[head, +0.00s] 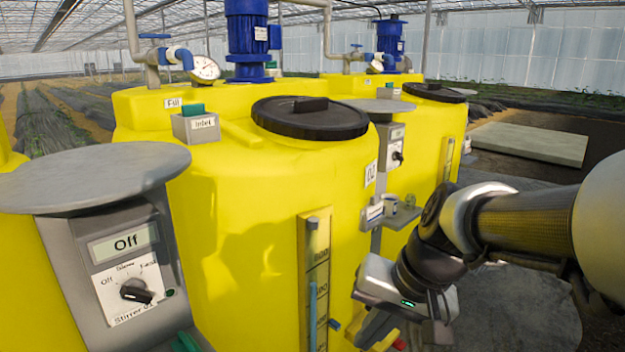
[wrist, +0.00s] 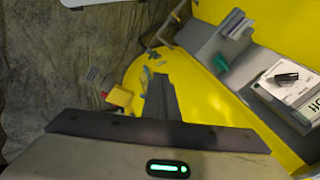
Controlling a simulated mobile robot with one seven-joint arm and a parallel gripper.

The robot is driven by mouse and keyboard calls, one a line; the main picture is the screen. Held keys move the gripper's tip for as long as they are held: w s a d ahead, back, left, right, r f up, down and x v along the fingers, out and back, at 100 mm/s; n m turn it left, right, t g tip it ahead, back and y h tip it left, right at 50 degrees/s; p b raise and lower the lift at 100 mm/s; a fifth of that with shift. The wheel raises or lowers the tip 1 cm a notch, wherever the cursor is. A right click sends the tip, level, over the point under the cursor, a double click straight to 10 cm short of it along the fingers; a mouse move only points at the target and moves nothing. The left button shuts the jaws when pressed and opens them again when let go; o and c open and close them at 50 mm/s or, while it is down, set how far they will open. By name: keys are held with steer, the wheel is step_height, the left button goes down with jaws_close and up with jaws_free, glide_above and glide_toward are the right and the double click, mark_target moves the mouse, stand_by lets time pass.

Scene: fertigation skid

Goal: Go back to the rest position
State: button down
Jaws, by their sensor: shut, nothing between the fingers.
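My gripper (head: 374,328) hangs at the lower right of the head view, in front of the yellow tank (head: 240,220) and beside its level gauge. In the wrist view my gripper's fingers (wrist: 160,95) are together and hold nothing. I cannot tell from the head view how wide the gap to the tank is. The near control box (head: 115,260) reads "Off" on its display, and its stirrer knob (head: 135,291) is at the lower left. A control box with a knob (wrist: 285,78) also shows at the right of the wrist view.
A second yellow tank (head: 425,135) with a black lid stands behind. A small shelf (head: 402,215) with a cup on it juts out close to my arm. A gauge (head: 205,69) and blue motor (head: 247,40) top the near tank. Grey floor lies at the right.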

steer(key=s+d+r+n+t+h, duration=0.3)
steer(key=s+d+r, duration=0.3)
steer(key=s, duration=0.2)
step_height(320, 180, up, 17)
steer(key=p, duration=1.8)
steer(key=shift+w+a, duration=0.3)
steer(key=shift+w, duration=0.05)
